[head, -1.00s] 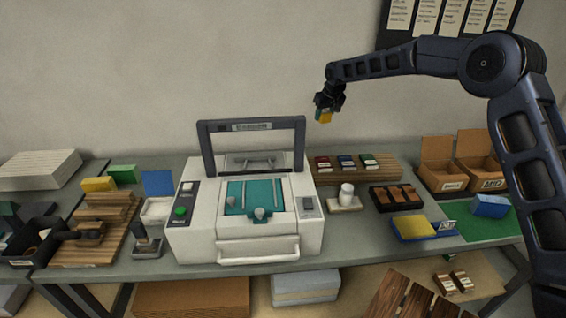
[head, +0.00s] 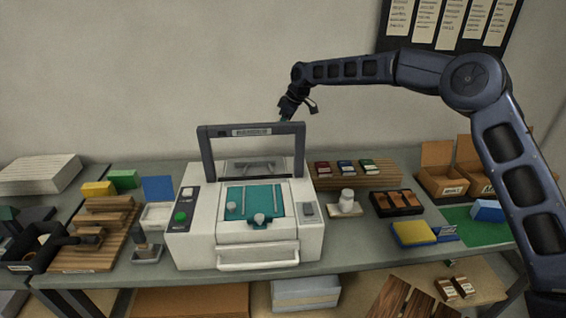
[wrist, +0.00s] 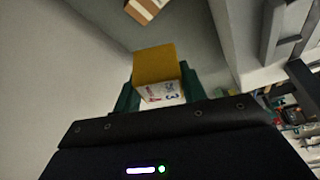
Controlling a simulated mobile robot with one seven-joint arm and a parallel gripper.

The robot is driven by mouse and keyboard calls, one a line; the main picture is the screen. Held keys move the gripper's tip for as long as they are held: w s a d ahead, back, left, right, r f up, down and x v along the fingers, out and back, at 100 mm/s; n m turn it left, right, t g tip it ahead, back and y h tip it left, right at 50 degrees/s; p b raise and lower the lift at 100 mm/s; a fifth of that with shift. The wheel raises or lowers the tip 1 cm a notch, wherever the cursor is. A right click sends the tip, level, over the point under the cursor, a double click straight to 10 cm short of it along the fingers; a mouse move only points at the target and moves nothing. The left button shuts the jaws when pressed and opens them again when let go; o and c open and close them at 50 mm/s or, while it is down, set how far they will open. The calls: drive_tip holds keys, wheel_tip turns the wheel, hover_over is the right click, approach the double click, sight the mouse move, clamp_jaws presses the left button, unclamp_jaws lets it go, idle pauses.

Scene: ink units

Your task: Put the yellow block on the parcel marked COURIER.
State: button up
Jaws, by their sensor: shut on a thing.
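My gripper (head: 287,115) is above and behind the upright frame of the white machine, near the wall. In the wrist view its green fingers are shut on a yellow block (wrist: 155,64) with a pale, printed lower face. The held block is not visible in the head view. No parcel with a readable COURIER mark shows. A brown box (wrist: 146,9) with a pale band is at the top edge of the wrist view, apart from the block, its marking unreadable.
The white machine (head: 190,244) with its raised dark frame (head: 204,146) stands mid-bench. Open cartons (head: 438,184) are at right. Another yellow block (head: 98,188) sits at left, and a yellow-topped pad (head: 413,233) at right.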

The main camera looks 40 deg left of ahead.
wheel_tip(320, 180, down, 16)
drive_tip(key=shift+f, duration=0.15)
idle(0.4)
drive_tip(key=o, duration=1)
drive_tip(key=shift+f, duration=0.1)
drive_tip(key=shift+c, duration=0.2)
drive_tip(key=v, duration=1.2)
